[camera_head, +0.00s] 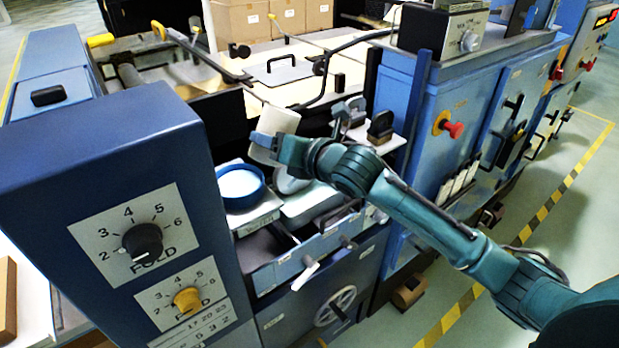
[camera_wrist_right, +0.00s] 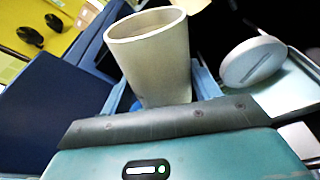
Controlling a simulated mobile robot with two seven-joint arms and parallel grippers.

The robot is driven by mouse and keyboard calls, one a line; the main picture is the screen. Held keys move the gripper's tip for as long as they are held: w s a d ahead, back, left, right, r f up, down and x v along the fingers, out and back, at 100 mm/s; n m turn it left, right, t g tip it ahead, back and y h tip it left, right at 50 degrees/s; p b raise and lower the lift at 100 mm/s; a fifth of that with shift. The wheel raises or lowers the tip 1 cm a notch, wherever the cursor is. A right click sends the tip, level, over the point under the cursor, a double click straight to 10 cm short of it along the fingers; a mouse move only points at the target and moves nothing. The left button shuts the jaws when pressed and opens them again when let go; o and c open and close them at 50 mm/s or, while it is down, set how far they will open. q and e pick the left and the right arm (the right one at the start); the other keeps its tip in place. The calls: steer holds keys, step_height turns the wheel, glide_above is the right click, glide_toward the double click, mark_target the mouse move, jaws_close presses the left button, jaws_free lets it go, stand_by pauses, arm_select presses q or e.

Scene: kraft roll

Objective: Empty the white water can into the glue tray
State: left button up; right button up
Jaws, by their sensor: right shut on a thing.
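The white can (camera_head: 277,120) is held by my right gripper (camera_head: 268,146), whose fingers are shut around its lower part. The can is tilted a little, with its top to the right in the head view. In the right wrist view the can (camera_wrist_right: 155,60) shows its open rim; its contents cannot be made out. A round blue tray (camera_head: 223,200) with a pale surface inside, seemingly the glue tray, sits below and left of the can, apart from it. No stream shows between them. My left gripper is not in view.
A white round lid-like piece (camera_wrist_right: 252,62) lies right of the can in the wrist view. The blue panel with dials (camera_head: 120,200) stands close on the left. A dark bent rod (camera_head: 335,75) and a black-knobbed part (camera_head: 380,126) are behind and right of the can.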

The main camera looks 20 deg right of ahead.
mark_target(263, 117)
steer(key=shift+s+a+r+n+h+p, duration=0.25)
steer(key=shift+a+r+n+h+p, duration=0.2)
steer(key=shift+r+n+p, duration=0.3)
steer(key=shift+s+a+f+n+t, duration=0.15)
steer(key=shift+a+n+t, duration=0.1)
steer(key=shift+n+t, duration=0.2)
steer(key=shift+s+a+r+n+h, duration=0.1)
steer(key=shift+a+r+n+h, duration=0.2)
steer(key=shift+n, duration=0.3)
steer(key=shift+s+a+r+n+h, duration=0.1)
steer(key=shift+a+r+n, duration=0.1)
steer(key=shift+r+n, duration=0.3)
steer(key=shift+r, duration=1.8)
